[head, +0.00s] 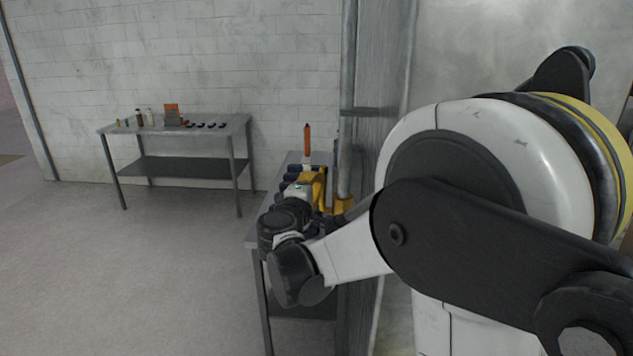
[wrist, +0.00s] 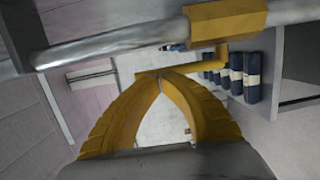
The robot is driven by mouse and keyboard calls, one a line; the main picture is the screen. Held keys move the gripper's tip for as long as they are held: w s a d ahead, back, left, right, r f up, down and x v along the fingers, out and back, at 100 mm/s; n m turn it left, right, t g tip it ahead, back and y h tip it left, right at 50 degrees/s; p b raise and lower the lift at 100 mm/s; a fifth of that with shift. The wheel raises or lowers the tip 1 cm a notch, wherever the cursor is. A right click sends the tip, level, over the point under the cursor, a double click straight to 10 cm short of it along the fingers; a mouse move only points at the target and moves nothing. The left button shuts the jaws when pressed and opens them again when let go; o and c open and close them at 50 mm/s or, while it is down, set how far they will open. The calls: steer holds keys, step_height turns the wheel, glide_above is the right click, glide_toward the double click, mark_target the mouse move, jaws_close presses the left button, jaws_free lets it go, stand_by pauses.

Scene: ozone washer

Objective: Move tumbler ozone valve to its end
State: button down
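The valve is a yellow fitting (wrist: 226,19) on a grey metal pipe (wrist: 125,42) in the wrist view. A thin yellow lever (wrist: 210,64) bends from it and runs across to my fingertips. My gripper (wrist: 161,76) has its two yellow fingers together at the tips, by the lever. I cannot tell whether the tips touch the lever. In the head view my gripper (head: 318,182) is over the near table, close to the upright pipe (head: 345,160). A yellow part (head: 344,204) shows at the pipe there, partly hidden by my arm.
Dark rolled or bottle-like items (wrist: 252,78) stand in a row beside the lever. A second table (head: 215,130) with small items stands by the wall. The floor at left is clear.

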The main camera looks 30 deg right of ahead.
steer(key=shift+w+d+r+g+y+p, duration=0.2)
steer(key=shift+w+g+y+p, duration=0.1)
steer(key=shift+p, duration=0.2)
steer(key=w+d+f+n+g+y+p, duration=0.1)
steer(key=w+d+f+g+y+p, duration=0.3)
steer(key=w+d+g+y+p, duration=0.1)
steer(key=shift+w+g+y+p, duration=0.4)
steer(key=shift+w+g+p, duration=0.3)
steer(key=shift+w+g, duration=0.45)
stand_by(0.4)
